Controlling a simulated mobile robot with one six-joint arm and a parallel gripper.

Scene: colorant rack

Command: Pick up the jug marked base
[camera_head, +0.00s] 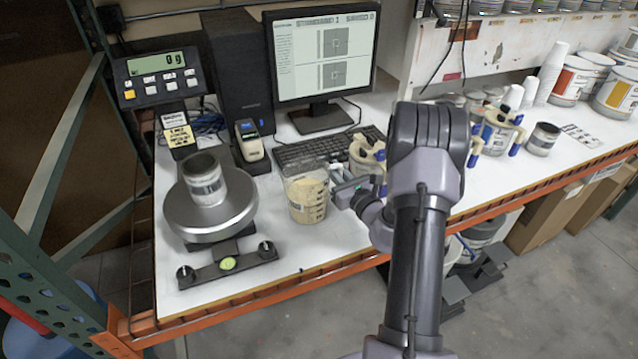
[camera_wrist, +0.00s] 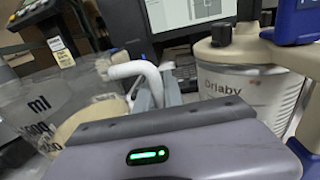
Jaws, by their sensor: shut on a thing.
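A clear jug (camera_head: 307,200) with beige contents and measuring marks is at the middle of the white table, right of the scale. Its marked side fills the left of the wrist view (camera_wrist: 60,115); I read "ml" there, but no word "base". My gripper (camera_head: 345,193) is at the jug's right side. In the wrist view my gripper's fingers (camera_wrist: 155,88) are shut on the jug's white handle (camera_wrist: 135,70). The jug looks upright. I cannot tell whether its bottom touches the table. My arm hides part of the table to the right.
A scale (camera_head: 212,215) reading 0 g bears a metal can (camera_head: 205,180). A keyboard (camera_head: 318,150) and monitor (camera_head: 322,55) are behind the jug. The table front is clear.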

